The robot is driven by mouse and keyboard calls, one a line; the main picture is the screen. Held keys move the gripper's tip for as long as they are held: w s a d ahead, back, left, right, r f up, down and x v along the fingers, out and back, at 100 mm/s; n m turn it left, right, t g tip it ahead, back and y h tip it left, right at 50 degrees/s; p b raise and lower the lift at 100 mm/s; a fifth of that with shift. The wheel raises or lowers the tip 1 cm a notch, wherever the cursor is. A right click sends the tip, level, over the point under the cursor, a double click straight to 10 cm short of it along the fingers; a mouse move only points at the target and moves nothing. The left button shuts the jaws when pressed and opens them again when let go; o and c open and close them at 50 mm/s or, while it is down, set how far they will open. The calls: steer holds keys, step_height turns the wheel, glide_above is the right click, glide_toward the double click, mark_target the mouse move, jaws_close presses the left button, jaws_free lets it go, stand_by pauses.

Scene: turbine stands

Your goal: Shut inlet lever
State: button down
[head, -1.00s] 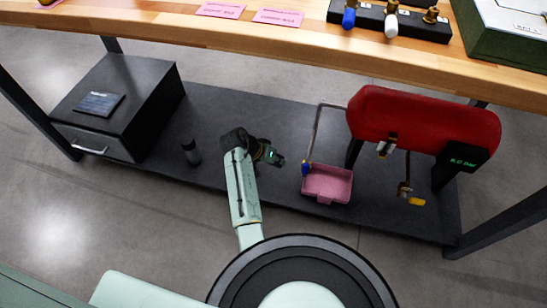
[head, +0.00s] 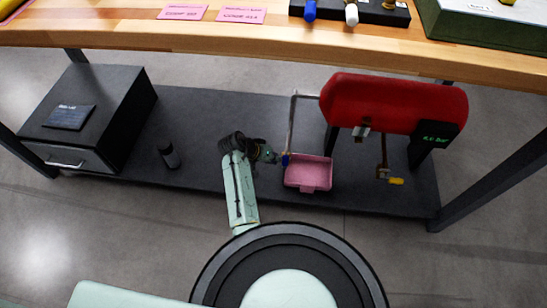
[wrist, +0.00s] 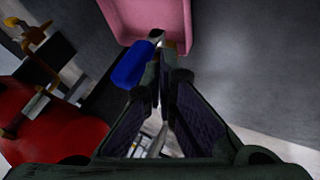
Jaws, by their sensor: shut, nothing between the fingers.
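A lever with a blue handle (head: 286,160) hangs at the lower end of a thin pipe (head: 292,122) left of the red tank (head: 395,103). In the wrist view the blue handle (wrist: 133,66) lies just left of the fingertips. My gripper (head: 276,158) is shut and empty, right beside this handle; I cannot tell whether it touches it. The fingers also show in the wrist view (wrist: 163,60). A second lever with a yellow handle (head: 396,181) hangs below the tank. Which lever is the inlet is not marked in view.
A pink bin (head: 308,187) sits on the dark shelf (head: 215,115) right by the blue handle. A black cylinder (head: 168,156) and a black box (head: 92,110) stand left. The wooden bench top (head: 200,35) overhangs above. A green-digit display (head: 436,135) is on the tank.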

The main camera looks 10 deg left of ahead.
steer(key=shift+d+r+y+p, duration=0.15)
steer(key=shift+d+y+p, duration=0.1)
steer(key=shift+y+p, duration=0.1)
